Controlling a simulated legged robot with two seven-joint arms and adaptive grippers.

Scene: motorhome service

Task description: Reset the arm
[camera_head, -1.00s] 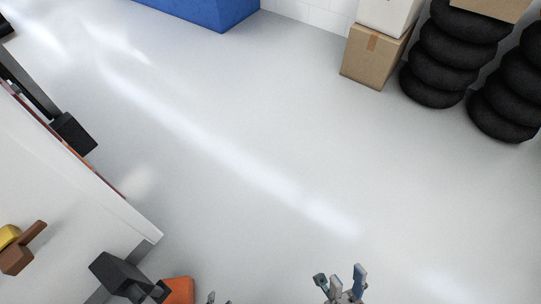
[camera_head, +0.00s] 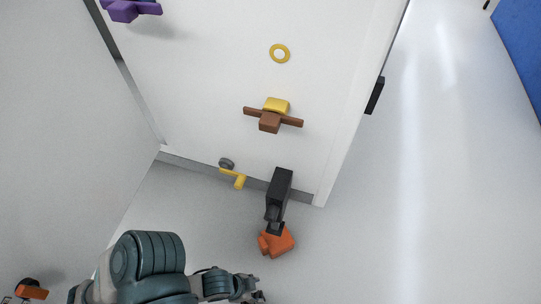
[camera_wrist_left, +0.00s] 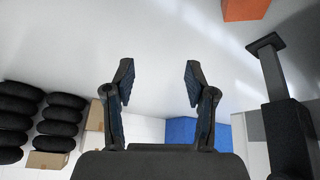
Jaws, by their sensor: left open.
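My left arm (camera_head: 150,270) comes in at the bottom left of the head view. My left gripper (camera_head: 258,296) is at the bottom edge there, small and partly cut off. In the left wrist view the left gripper (camera_wrist_left: 157,85) is open, its two dark fingers apart with nothing between them. Only floor and far objects show beyond the fingers. My right gripper is not in view.
A white panel (camera_head: 220,75) carries a yellow ring (camera_head: 280,53), a brown handle (camera_head: 270,123), a yellow crank (camera_head: 236,178) and a purple handle (camera_head: 130,10). A black post with an orange block (camera_head: 277,243) stands close by. Floor at right is clear. Tyres (camera_wrist_left: 60,128) show far off.

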